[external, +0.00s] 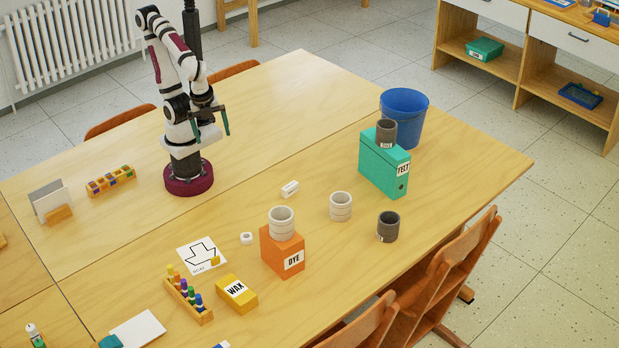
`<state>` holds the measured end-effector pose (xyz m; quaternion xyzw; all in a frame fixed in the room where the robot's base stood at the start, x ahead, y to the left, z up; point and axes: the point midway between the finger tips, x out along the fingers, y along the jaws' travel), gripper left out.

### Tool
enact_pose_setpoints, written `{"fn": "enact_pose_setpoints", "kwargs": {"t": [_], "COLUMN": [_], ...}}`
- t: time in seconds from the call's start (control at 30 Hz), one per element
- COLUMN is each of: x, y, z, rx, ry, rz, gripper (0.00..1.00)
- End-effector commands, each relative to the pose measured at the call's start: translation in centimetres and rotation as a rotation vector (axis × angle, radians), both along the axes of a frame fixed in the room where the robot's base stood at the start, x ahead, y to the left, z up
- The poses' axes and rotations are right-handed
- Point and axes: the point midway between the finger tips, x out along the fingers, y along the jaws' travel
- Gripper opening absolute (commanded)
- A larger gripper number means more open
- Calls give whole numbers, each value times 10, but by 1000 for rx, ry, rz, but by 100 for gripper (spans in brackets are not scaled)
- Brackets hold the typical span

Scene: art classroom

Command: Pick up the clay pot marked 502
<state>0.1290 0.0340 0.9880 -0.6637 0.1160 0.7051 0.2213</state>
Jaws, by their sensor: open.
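Several pots are in the external view, and I cannot read a number on any of them. A dark grey pot (386,133) with a small pale label stands on the green FELT box (377,166). Another dark grey pot (388,227), also with a small label, stands upright on the table near the right edge. A whitish ringed pot (340,207) stands on the table to its left. A larger whitish ringed pot (281,222) stands on the orange DYE box (278,256). My gripper (212,136) is open and empty, above the table near my base, away from all the pots.
A blue bucket (405,117) stands behind the green box. A yellow WAX box (236,293), a rack of colored bottles (188,300), an arrow sheet (201,256) and a white block (290,189) lie on the table (300,95). Chairs line the near edge.

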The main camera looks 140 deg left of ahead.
Motion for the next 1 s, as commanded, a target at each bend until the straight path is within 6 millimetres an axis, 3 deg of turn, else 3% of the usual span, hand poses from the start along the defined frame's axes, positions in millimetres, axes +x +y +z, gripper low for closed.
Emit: {"fn": "enact_pose_setpoints", "kwargs": {"t": [0.4,0.47,0.57,0.7,0.8,0.9,1.0], "x": [1,10,63,166,211,223,213], "y": [0,7,49,160,221,248,250], "z": [0,-1,-7,-31,-66,-107,-133], "rx": [1,16,96,207,146,-37,-255], "ry": [-1,-23,-145,-436,-635,-826,-991], "rz": [2,25,125,176,127,100,127], "gripper": [100,100,100,100,100,100,100]}}
